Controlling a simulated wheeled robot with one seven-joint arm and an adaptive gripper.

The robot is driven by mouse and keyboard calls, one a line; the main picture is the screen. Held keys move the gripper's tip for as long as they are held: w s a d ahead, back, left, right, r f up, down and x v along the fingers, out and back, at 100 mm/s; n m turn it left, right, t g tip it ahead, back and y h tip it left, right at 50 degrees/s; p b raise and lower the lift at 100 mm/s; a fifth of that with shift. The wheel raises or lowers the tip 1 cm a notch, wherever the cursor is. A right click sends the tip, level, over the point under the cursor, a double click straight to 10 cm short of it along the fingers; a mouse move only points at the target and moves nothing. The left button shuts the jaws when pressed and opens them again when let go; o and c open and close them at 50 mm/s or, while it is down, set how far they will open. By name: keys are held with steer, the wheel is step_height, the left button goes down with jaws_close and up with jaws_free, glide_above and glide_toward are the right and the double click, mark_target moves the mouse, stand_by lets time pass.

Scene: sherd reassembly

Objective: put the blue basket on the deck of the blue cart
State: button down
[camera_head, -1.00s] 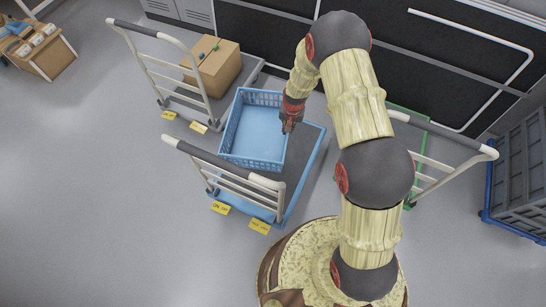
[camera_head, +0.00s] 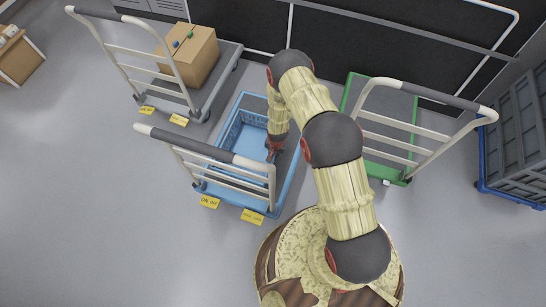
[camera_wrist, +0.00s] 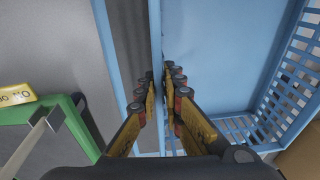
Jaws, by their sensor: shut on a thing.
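The blue basket (camera_head: 250,137) is empty and upright, over the left part of the blue cart's deck. The blue cart (camera_head: 287,188) has a dark deck with a blue rim and a white handle in front, which partly hides the basket. My gripper (camera_head: 274,151) is at the basket's right wall. In the wrist view my gripper's fingers (camera_wrist: 160,95) straddle the basket wall (camera_wrist: 157,35) and are shut on it. A strip of the deck (camera_wrist: 130,45) shows beside the wall. I cannot tell whether the basket's bottom touches the deck.
A green cart (camera_head: 352,92) stands to the right. A grey cart (camera_head: 225,62) carrying a cardboard box (camera_head: 190,55) stands at the back left. Grey crates (camera_head: 515,140) are at the far right. Yellow labels (camera_head: 252,217) lie in front of the blue cart. The left floor is clear.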

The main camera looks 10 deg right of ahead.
steer(key=shift+w+f+b, duration=0.15)
steer(key=shift+f+b, duration=0.7)
steer(key=shift+f, duration=1.4)
steer(key=c, duration=1.9)
jaws_free()
